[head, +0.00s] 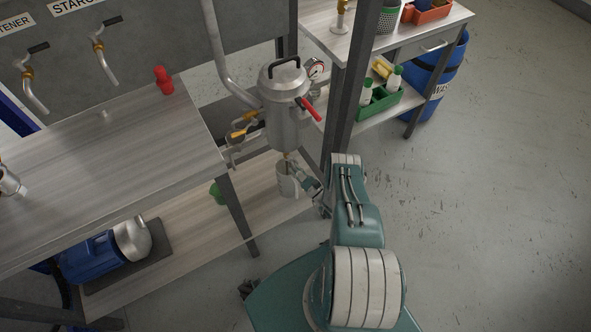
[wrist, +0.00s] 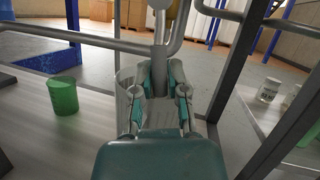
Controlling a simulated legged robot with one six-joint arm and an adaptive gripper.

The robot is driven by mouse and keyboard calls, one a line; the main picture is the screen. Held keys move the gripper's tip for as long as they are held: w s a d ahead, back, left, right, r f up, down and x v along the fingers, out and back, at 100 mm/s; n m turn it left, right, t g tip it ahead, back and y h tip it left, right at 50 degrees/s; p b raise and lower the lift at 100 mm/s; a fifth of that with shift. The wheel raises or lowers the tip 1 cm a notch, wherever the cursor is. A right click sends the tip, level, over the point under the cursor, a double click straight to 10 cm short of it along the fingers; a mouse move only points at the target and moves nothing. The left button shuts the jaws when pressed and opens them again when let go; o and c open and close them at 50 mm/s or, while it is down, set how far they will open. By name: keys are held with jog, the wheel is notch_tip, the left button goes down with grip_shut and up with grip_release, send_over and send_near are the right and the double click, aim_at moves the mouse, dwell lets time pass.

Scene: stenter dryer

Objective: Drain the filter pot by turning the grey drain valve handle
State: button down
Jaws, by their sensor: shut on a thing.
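The silver filter pot (head: 285,115) with a black lid handle hangs beside a post in the head view. A pale bucket (head: 288,182) stands below it on the low shelf; a pale see-through container edge (wrist: 124,84) shows behind my fingers in the wrist view. My gripper (head: 300,176) is low beneath the pot, next to the bucket. In the wrist view my gripper (wrist: 158,72) has its two fingers closed around a grey part, likely the grey drain valve handle (wrist: 158,58), under a vertical grey pipe. The handle's grip area is mostly hidden by the fingers. I cannot tell its turn angle or see flow.
A red lever (head: 308,108) and a gauge (head: 314,68) stick out from the pot's right. A post (head: 352,80) rises close to my arm. A green cup (wrist: 62,95) stands left on the shelf. Pipes cross near the gripper. Floor at right is clear.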

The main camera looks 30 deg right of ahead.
jog(key=c, duration=0.6)
grip_release()
jog(key=shift+c, duration=0.2)
jog(key=shift+s+f, duration=0.1)
jog(key=s+d+f, duration=0.1)
jog(key=s+d, duration=0.1)
jog(key=s, duration=0.6)
jog(key=s+d, duration=0.3)
jog(key=s, duration=0.4)
jog(key=shift+s+f, duration=0.35)
jog(key=shift+s, duration=0.05)
